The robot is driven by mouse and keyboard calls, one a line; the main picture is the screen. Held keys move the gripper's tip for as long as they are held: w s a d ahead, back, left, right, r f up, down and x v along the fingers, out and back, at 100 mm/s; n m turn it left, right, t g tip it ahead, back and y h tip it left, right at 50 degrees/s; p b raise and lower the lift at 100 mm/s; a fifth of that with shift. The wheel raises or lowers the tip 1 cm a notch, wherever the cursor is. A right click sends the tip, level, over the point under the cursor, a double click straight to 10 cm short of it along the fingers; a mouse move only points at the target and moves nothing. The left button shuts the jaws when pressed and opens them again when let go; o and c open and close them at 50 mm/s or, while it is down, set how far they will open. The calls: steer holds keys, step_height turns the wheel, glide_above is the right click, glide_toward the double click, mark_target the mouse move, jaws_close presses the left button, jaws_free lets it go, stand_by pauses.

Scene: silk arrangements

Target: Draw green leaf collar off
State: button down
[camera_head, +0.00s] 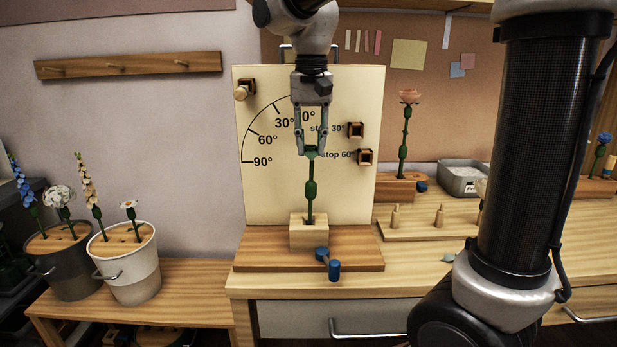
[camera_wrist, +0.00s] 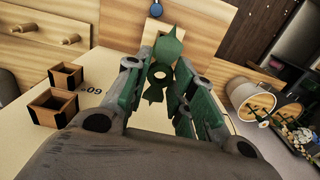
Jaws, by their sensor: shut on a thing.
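The green leaf collar (camera_head: 311,153) is between the fingertips of my gripper (camera_head: 312,149), which points down in front of the cream board. In the wrist view, pointed green leaves (camera_wrist: 167,45) and a dark round opening show between the fingers (camera_wrist: 160,85). A thin green stem (camera_head: 310,172) with thicker nodes stands upright below the collar, its foot in a wooden block (camera_head: 297,236). I cannot tell whether the collar is still around the stem's top or just above it; the fingers partly hide this.
The cream board (camera_head: 270,195) with angle marks stands close behind, with wooden stop blocks (camera_head: 356,131) on it. A blue clamp handle (camera_head: 333,268) sits at the base's front. Flower pots (camera_head: 130,275) stand left. A pink flower (camera_head: 409,97) stands right.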

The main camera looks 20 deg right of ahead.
steer(key=shift+r, duration=0.1)
steer(key=shift+r, duration=0.9)
steer(key=shift+f, duration=0.1)
